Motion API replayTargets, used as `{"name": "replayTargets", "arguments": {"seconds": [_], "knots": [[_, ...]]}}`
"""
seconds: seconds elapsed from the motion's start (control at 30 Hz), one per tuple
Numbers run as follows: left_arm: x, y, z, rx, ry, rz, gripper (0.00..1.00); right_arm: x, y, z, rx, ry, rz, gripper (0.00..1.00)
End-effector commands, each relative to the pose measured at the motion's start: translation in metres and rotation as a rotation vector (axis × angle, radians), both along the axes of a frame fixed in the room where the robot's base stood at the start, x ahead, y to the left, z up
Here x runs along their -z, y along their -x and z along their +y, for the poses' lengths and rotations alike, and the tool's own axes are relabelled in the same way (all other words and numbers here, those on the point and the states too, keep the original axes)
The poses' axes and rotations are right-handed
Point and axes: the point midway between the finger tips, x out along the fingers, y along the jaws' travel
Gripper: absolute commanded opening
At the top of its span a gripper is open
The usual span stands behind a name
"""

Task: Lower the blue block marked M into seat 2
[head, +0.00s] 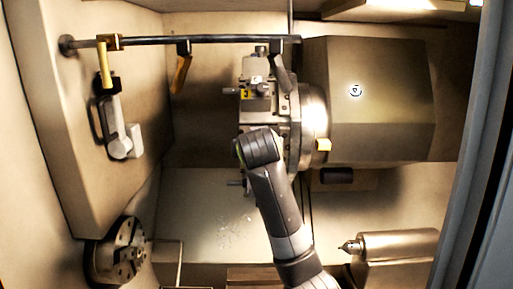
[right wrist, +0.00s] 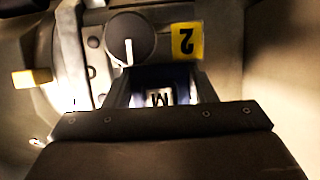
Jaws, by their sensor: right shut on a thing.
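The blue block marked M (right wrist: 160,97) sits between the fingers of my right gripper (right wrist: 160,88) in the right wrist view, its M upside down. The gripper is shut on it. A yellow plate marked 2 (right wrist: 186,40) is just beyond the fingers, on the grey tool turret (right wrist: 69,50). The same plate shows in the head view (head: 246,94). Seat 2 itself is hidden behind the block and fingers, and I cannot tell whether the block touches it. In the head view my right wrist covers the gripper and block. My left gripper is not in view.
A round knob (right wrist: 130,40) with a white line stands close beside the plate. A chuck (head: 122,255) is at lower left and a pointed tailstock (head: 395,246) at lower right. A dark bar (head: 220,41) crosses above.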

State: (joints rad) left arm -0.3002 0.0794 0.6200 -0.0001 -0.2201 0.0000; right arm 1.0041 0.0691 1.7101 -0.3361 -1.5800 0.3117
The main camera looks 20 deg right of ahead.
Motion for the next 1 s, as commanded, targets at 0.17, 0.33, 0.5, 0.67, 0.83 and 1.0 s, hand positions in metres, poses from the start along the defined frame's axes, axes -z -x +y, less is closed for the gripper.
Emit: {"name": "replayTargets", "arguments": {"seconds": [0.17,0.33,0.5,0.67,0.83,1.0], "knots": [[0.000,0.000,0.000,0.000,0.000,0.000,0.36,0.007,0.001,0.000,0.000,0.000,0.009,0.23],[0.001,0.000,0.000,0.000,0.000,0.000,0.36,0.011,0.001,0.000,0.000,-0.001,0.015,0.23],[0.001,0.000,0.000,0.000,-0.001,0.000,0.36,0.013,0.000,0.001,-0.001,-0.003,0.019,0.56],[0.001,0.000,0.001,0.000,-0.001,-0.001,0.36,0.013,0.000,0.001,-0.002,-0.003,0.021,0.74],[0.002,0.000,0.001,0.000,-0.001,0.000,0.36,0.014,0.001,0.002,-0.003,-0.003,0.023,0.74],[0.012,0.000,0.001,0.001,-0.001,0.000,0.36,0.009,0.014,0.007,-0.006,-0.004,0.017,0.74]]}}
